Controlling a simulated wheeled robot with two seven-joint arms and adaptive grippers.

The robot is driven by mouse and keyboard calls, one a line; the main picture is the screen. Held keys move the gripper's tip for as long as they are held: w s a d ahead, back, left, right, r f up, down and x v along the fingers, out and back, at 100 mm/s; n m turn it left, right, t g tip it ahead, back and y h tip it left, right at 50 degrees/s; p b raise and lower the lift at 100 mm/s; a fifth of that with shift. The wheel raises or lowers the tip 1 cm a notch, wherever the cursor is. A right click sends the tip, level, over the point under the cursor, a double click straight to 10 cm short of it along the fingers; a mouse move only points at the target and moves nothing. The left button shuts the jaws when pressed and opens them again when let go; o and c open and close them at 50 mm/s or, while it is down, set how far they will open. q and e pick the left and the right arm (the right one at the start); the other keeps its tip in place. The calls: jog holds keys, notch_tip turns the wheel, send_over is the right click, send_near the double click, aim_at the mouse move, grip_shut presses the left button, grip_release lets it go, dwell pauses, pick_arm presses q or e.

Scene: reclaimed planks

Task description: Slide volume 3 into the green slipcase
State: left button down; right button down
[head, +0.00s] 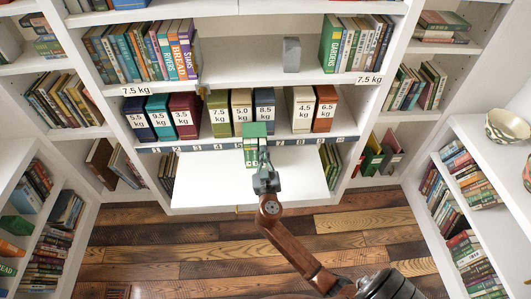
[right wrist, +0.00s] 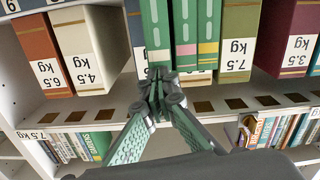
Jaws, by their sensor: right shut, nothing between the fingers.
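A group of green volumes (head: 255,130) stands upright in front of the 5.0 kg and 8.5 kg boxes, around the shelf's front edge. In the right wrist view three green spines stand side by side: one with a pale band (right wrist: 157,25), one with a pink band (right wrist: 185,25) and one with a yellow band (right wrist: 208,25). I cannot tell the slipcase walls from the volumes, or read which is volume 3. My right gripper (head: 265,178) is shut and empty, its fingertips (right wrist: 160,82) close in front of the spines; contact is unclear. My left gripper is out of view.
A bare white board (head: 215,185) lies below. Bookcases stand on both sides.

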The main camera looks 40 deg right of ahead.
jog(key=shift+w+d, duration=0.25)
jog(key=shift+w, duration=0.15)
dwell(0.5)
jog(key=v, duration=1.5)
jog(key=shift+s+d+f, duration=0.1)
jog(key=shift+d, duration=0.05)
